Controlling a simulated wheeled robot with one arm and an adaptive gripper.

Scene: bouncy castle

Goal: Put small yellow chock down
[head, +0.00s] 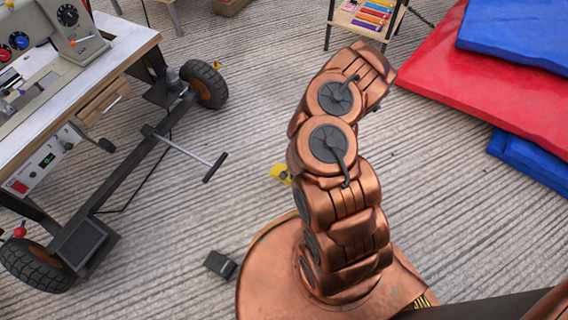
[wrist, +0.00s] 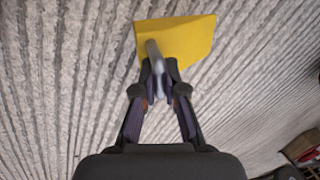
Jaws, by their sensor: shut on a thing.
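The small yellow chock (wrist: 190,38) is a yellow wedge-like block with a grey handle-like bar on its near side. In the wrist view my gripper (wrist: 160,88) is shut on it at this bar. In the head view a small part of the yellow chock (head: 280,172) shows at the left of my copper arm, and the arm hides the rest and my gripper. Ribbed grey ground fills the view around the chock. I cannot tell whether the chock touches the ground or hangs just above it.
A dark chock (head: 220,264) lies on the ground near my base. A wheeled cart (head: 118,178) with a sewing machine (head: 50,35) stands at the left, its T-bar (head: 190,155) reaching out. A red mat (head: 490,70) and blue mats lie at the right. Ground between is clear.

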